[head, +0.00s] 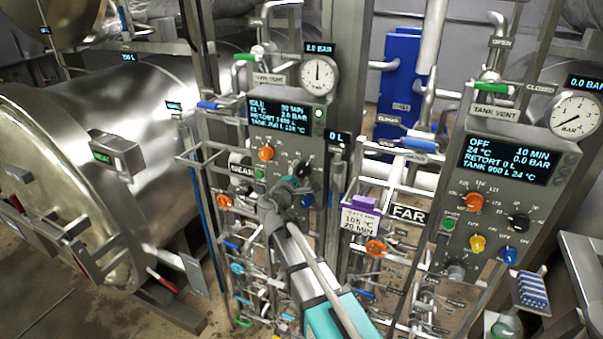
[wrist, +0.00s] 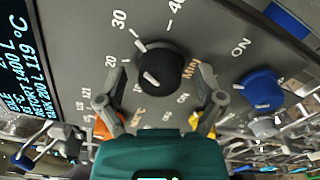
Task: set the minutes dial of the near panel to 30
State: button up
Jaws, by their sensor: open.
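The near panel (head: 286,125) is the left one in the head view, above a sign partly hidden by my arm. Its minutes dial (wrist: 163,70) is a round black knob with a MIN label beside it in the wrist view. Numbers 10 to 40 run around its left and top. A white mark shows on the knob's lower left, towards the 10 side; its exact reading is unclear. My gripper (wrist: 160,83) is open, with one finger on each side of the dial; I cannot tell whether they touch it. In the head view my gripper (head: 296,186) covers the panel's lower right.
An orange knob (wrist: 103,127) and a yellow knob (wrist: 207,125) sit beneath my fingers. A blue ON dial (wrist: 263,90) is to the right. The near display (head: 287,116) is lit, its minutes hard to read. The far panel (head: 508,185) shows OFF and 10 MIN.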

jog(key=v, duration=1.1)
jog(key=shift+s, duration=0.25)
